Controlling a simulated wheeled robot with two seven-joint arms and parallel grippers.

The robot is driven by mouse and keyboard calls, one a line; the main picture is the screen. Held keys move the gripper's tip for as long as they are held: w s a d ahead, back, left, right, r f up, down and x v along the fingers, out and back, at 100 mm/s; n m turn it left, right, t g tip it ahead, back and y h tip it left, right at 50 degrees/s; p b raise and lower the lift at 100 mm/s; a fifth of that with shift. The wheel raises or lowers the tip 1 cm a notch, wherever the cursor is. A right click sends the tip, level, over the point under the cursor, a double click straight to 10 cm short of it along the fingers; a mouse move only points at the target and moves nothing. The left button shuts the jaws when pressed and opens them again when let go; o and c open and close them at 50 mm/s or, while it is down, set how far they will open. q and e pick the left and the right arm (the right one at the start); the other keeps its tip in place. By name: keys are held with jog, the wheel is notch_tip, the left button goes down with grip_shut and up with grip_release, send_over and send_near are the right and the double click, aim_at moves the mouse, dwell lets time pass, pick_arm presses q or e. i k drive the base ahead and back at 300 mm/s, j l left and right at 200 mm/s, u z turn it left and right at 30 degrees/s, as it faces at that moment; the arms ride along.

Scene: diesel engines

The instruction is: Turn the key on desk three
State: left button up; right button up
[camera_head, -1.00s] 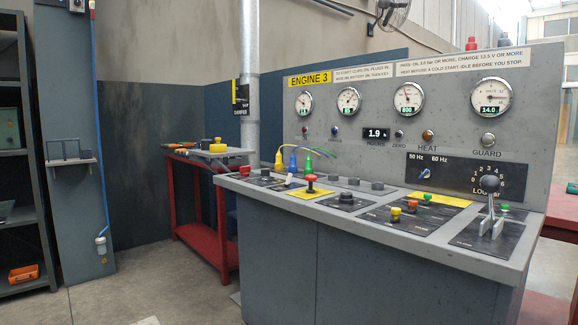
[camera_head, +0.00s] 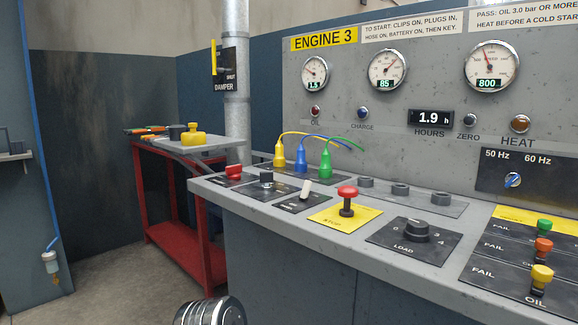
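Desk three is a grey console whose yellow plate reads ENGINE 3 (camera_head: 323,38). On the left end of its top (camera_head: 215,186) sit a red switch handle (camera_head: 234,171), a small black knob (camera_head: 267,179) on a dark plate, and a white lever (camera_head: 305,189). The black knob may be the key switch; its label is too small to read. A rounded metallic part, likely a link of my own arm, shows at the bottom edge. No fingertips of either gripper are in view, and nothing touches the controls.
A red mushroom STOP button (camera_head: 347,194) and a LOAD knob (camera_head: 413,231) stand to the right. Yellow, blue and green plugs (camera_head: 300,160) with cables rise behind. A red bench (camera_head: 180,205) stands close to the desk's left; grey floor is clear in front of it.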

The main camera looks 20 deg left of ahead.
aim_at(266, 177)
jog(key=i+j+z, duration=0.15)
jog(key=j+z, duration=0.35)
jog(key=j, duration=0.75)
jog(key=j+z, duration=0.5)
jog(key=j, duration=0.8)
